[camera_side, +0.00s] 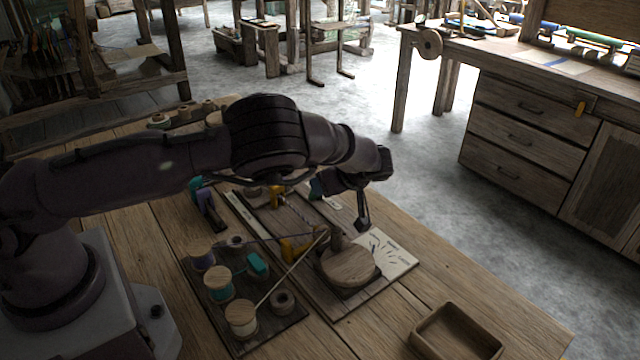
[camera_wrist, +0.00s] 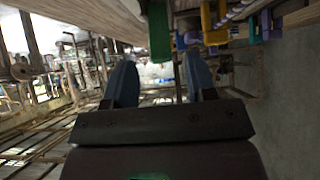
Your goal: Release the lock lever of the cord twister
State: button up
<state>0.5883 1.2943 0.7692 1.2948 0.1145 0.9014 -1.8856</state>
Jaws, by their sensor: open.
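The cord twister appears to be the wooden board (camera_side: 345,308) on the bench, with a round wooden disc (camera_side: 348,265) and yellow fittings (camera_side: 293,248). A dark cord (camera_side: 262,240) runs across it. A thin pale rod (camera_side: 292,267) slants up beside the disc; I cannot tell whether it is the lock lever. My gripper (camera_side: 341,203) is above the board, behind the disc in the side view. In the wrist view its two blue-grey fingers (camera_wrist: 160,82) are spread with nothing held between them. A green part (camera_wrist: 159,32) and a yellow part (camera_wrist: 213,22) show beyond the fingertips.
Thread spools (camera_side: 218,283) stand on a dark tray (camera_side: 243,342) left of the board. A pale card (camera_side: 396,262) lies right of the disc. An empty wooden tray (camera_side: 455,335) sits at the front right. The bench right of the board is mostly clear.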

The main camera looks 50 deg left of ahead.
jog(key=v, duration=0.7)
jog(key=shift+d+r, duration=0.2)
jog(key=shift+d, duration=0.05)
jog(key=s+r+m+t+h, duration=0.2)
jog(key=s+r+m+h, duration=0.3)
jog(key=s+r+m, duration=0.4)
jog(key=s+r+m+t+h, duration=0.3)
jog(key=s+r+m, duration=0.6)
jog(key=s, duration=1.2)
notch_tip(320, 180, up, 5)
jog(key=shift+f+t+h, duration=0.25)
jog(key=shift+t+h, duration=0.05)
jog(key=shift+h, duration=0.6)
